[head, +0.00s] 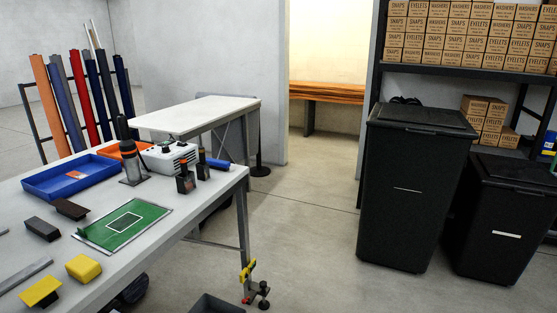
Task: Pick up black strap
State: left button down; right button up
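A small dark looped thing (405,100) shows at the back edge of the tall black bin's lid (420,118). It may be the black strap, but it is too small and dark to tell. No other strap stands out clearly. Neither of my grippers is in view.
A white worktable (130,262) at left holds a blue tray (50,184), an orange tray, a green mat (124,226), a grey control box and yellow blocks. A shorter black bin (505,220) stands right of the tall one, before shelves of boxes. The middle floor (310,220) is clear.

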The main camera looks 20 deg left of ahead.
aim_at(78, 211)
jog(key=i+u, duration=0.25)
jog(key=i, duration=0.4)
jog(key=i+l+u, duration=0.2)
jog(key=i, duration=0.45)
jog(key=i+j+z, duration=0.1)
jog(key=i+z, duration=0.15)
jog(key=z, duration=0.2)
jog(key=i+j+z, duration=0.2)
jog(key=z, duration=6.2)
